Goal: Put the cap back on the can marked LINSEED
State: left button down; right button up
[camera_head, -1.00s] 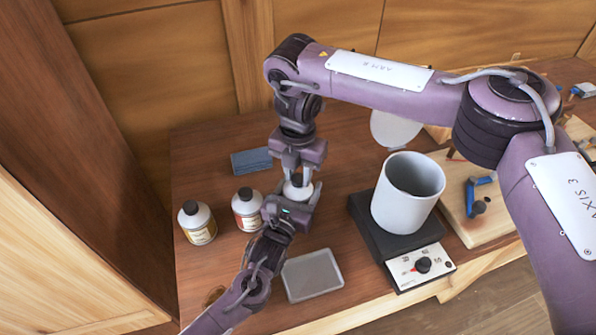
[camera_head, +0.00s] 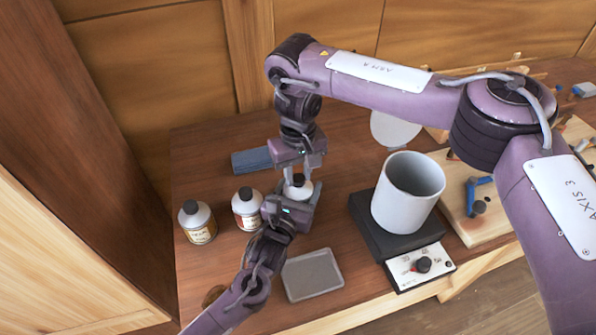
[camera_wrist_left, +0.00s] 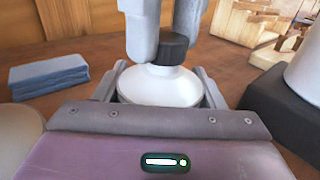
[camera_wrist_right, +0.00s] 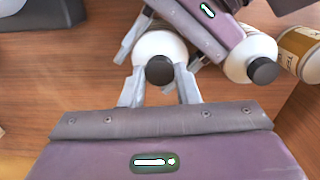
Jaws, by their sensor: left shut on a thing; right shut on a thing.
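A white can (camera_head: 301,192) with sloping shoulders stands between my grippers; its label is hidden. My left gripper (camera_head: 301,198) is shut around its body, and the can's top shows in the left wrist view (camera_wrist_left: 158,88). A black cap (camera_wrist_left: 173,48) sits upright at the can's neck; I cannot tell if it is fully seated. My right gripper (camera_head: 299,170) comes from above and is shut on the cap. The can (camera_wrist_right: 160,45) and cap (camera_wrist_right: 160,70) also show in the right wrist view, between the right fingers.
Two capped bottles (camera_head: 197,222) (camera_head: 247,208) stand to the left, labels unreadable. A folded blue cloth (camera_head: 251,160) lies behind, a grey tray (camera_head: 312,275) in front. A white pot (camera_head: 408,195) stands on a black hotplate (camera_head: 376,228) to the right.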

jog(key=m, duration=0.8)
jog(key=o, duration=0.9)
jog(key=shift+r, duration=2.25)
